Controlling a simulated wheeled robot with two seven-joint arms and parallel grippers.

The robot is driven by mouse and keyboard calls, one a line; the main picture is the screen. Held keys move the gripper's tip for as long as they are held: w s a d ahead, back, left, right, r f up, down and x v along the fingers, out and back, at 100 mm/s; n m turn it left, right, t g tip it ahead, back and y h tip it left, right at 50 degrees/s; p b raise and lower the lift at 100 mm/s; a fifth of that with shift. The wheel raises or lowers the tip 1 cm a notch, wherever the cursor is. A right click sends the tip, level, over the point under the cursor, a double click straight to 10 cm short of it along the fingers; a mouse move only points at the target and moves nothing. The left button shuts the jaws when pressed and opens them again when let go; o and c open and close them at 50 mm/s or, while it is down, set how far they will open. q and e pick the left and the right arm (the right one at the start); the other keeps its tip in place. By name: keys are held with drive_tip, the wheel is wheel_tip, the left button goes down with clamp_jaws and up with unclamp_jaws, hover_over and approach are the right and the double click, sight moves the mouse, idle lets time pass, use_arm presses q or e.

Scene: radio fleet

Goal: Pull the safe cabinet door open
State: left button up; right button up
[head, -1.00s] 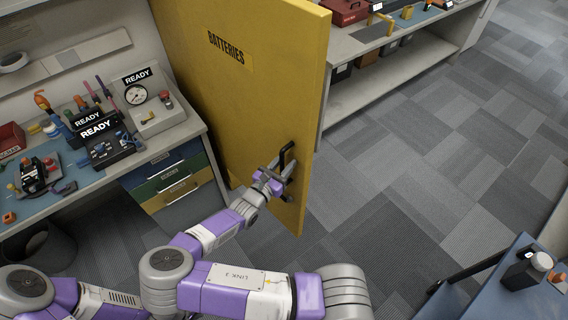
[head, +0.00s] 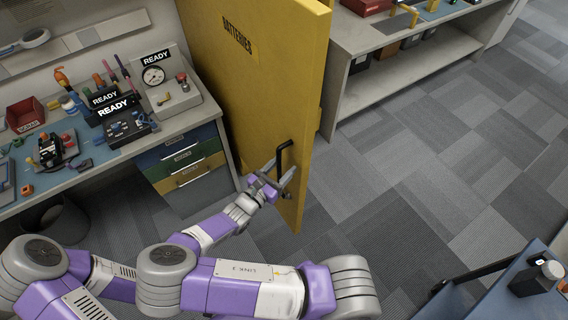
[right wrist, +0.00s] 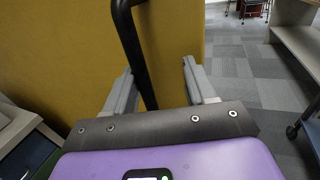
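The yellow safe cabinet door (head: 265,95), labelled BATTERIES, stands swung out into the room in the head view. Its black bar handle (head: 281,152) is near the free edge. My right gripper (head: 279,179) is at the lower part of this handle. In the right wrist view, the black handle (right wrist: 133,45) passes between the two grey fingers of the gripper (right wrist: 160,88). The fingers are apart, with the handle nearer the left finger and a clear gap to the right one. The cabinet interior is hidden. My left gripper is not in view.
A workbench (head: 95,165) with READY signs, a gauge box and drawers stands left of the door. A grey shelf unit (head: 400,75) is behind it. A blue cart (head: 520,300) is at lower right. Open carpet (head: 420,180) lies right of the door.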

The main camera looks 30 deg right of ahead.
drive_tip(key=shift+s+d, duration=0.15)
drive_tip(key=shift+s, duration=0.1)
